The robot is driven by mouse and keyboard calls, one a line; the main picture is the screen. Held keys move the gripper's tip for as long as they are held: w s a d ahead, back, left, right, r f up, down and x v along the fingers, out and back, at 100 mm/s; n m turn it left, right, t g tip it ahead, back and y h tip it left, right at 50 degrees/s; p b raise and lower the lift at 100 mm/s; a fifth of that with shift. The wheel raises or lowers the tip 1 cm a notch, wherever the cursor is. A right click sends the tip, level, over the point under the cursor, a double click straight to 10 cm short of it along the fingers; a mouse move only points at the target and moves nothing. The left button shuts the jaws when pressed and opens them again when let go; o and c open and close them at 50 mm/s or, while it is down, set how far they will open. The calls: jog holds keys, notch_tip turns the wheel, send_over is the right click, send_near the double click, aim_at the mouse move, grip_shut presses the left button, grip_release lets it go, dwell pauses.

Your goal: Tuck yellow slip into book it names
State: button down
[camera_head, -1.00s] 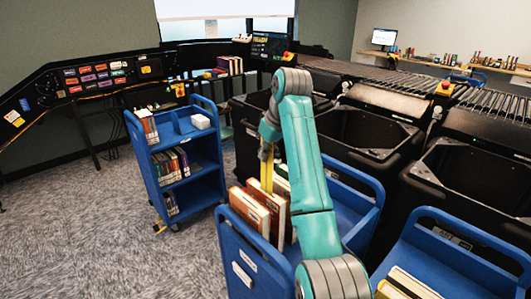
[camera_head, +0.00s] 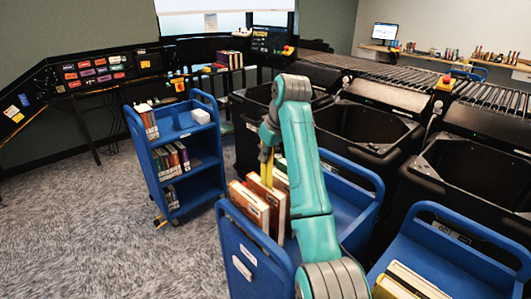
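My gripper (camera_head: 266,168) points down over the near blue cart, its tips at the top edges of several upright books. Narrow yellow parts show at its end; I cannot tell whether they are fingers, the yellow slip, or both. I cannot tell whether it is open or shut. An orange-brown book (camera_head: 249,207) stands at the left of the row, and a second brown book (camera_head: 268,203) stands beside it, just under the gripper. More books behind are partly hidden by my teal arm. No writing on slip or books is readable.
The near blue cart (camera_head: 240,240) has raised end panels around the books. Another blue cart (camera_head: 190,128) with books on its shelves stands at left. A third cart (camera_head: 448,245) is at right. Black bins (camera_head: 372,135) line the roller conveyor behind. Carpet at left is clear.

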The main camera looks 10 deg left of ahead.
aim_at(265, 177)
jog(key=shift+f, duration=3.7)
jog(key=c, duration=1.2)
grip_release()
jog(key=shift+c, duration=0.2)
jog(key=v, duration=0.7)
jog(key=shift+d+r, duration=0.1)
jog(key=shift+r, duration=0.15)
